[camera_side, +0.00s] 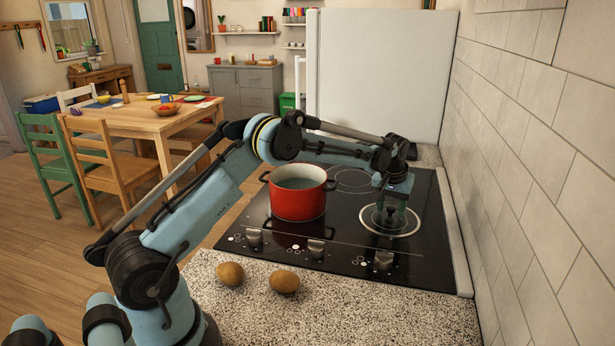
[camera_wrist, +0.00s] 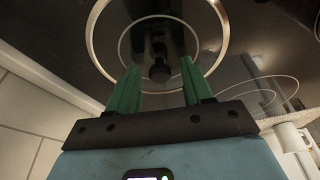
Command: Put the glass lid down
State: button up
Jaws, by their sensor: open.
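The glass lid (camera_side: 379,221) lies on the black cooktop at the right front burner, a clear disc with a pale rim. In the wrist view the lid (camera_wrist: 174,47) shows as see-through glass inside pale rings, with a dark knob (camera_wrist: 159,72) at its middle. I cannot tell every lid edge from the burner marking. My gripper (camera_side: 392,211) is low over the lid, pointing down. In the wrist view my gripper (camera_wrist: 160,78) has its green fingers apart, one on each side of the knob, with visible gaps.
A red pot (camera_side: 297,204) stands uncovered on the cooktop (camera_side: 335,246), left of the lid. Control knobs line the front. Two potatoes (camera_side: 230,274) (camera_side: 285,282) lie on the speckled counter (camera_side: 360,320). A tiled wall (camera_side: 540,170) is close on the right.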

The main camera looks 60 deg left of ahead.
aim_at(387, 224)
jog(key=shift+r, duration=0.1)
jog(key=s+d+r+m+t, duration=0.1)
jog(key=s+d+r, duration=0.25)
jog(key=r, duration=0.45)
jog(key=s+d+r+m, duration=0.1)
jog(key=s+d+r, duration=0.1)
jog(key=s+r, duration=0.5)
jog(key=s+d+f+m+t+h, duration=0.1)
jog(key=s+d, duration=0.3)
jog(key=s, duration=0.5)
jog(key=s+d+f+m+t, duration=0.2)
jog(key=s+d+m, duration=0.1)
jog(key=s, duration=0.6)
jog(key=shift+s+d+m+t+h, duration=0.3)
jog(key=shift+s+d+h, duration=0.1)
jog(key=shift+d, duration=0.35)
